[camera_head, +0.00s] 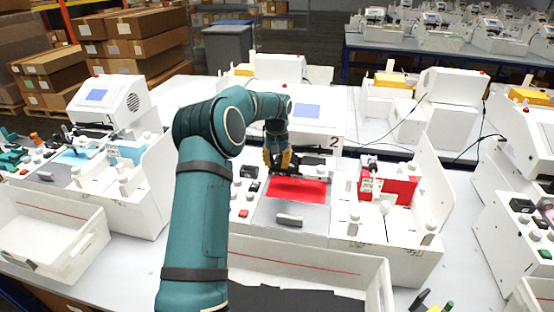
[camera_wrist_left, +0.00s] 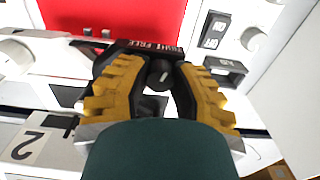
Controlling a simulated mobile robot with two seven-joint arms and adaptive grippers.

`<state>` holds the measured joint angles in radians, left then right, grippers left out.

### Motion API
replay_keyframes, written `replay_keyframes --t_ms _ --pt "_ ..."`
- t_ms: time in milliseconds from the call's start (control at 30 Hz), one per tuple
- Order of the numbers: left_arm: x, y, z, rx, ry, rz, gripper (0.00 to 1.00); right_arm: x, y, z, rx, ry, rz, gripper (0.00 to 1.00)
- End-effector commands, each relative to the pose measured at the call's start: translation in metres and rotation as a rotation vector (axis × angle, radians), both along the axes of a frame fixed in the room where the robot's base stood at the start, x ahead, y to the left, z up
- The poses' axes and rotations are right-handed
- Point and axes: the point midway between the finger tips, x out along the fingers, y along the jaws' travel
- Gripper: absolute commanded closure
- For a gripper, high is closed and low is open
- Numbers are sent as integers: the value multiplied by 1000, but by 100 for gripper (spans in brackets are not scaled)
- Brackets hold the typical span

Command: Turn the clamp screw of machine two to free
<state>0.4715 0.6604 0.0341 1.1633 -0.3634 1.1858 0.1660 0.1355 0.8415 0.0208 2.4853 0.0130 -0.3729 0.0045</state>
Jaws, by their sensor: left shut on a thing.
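Machine two (camera_head: 262,188) stands in the middle of the head view, with a plate marked "2" (camera_head: 335,142) and a red sheet (camera_head: 297,190) on its bed. The red sheet also shows at the top of the left wrist view (camera_wrist_left: 110,20). My left gripper (camera_head: 278,164) reaches over the pen carriage behind the sheet. In the left wrist view its yellow-padded fingers (camera_wrist_left: 160,84) are shut on a round black knob, the clamp screw (camera_wrist_left: 160,72). A partly covered label with "FREE" (camera_wrist_left: 152,46) is beside it. The knob's pointer setting is hard to read. My right gripper is out of view.
A switch panel (camera_wrist_left: 215,32) with black switches and a grey knob is close to the gripper in the wrist view. A white tray (camera_head: 310,262) is in front of machine two. Similar machines stand to the left (camera_head: 110,105) and right (camera_head: 515,205).

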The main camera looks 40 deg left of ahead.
Motion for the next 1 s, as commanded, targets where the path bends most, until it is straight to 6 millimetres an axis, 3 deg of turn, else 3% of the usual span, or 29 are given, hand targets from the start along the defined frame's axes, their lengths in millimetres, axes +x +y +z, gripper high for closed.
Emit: replay_keyframes --t_ms 1000 --pt "0 0 2 1 -1 942 100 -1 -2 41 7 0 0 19"
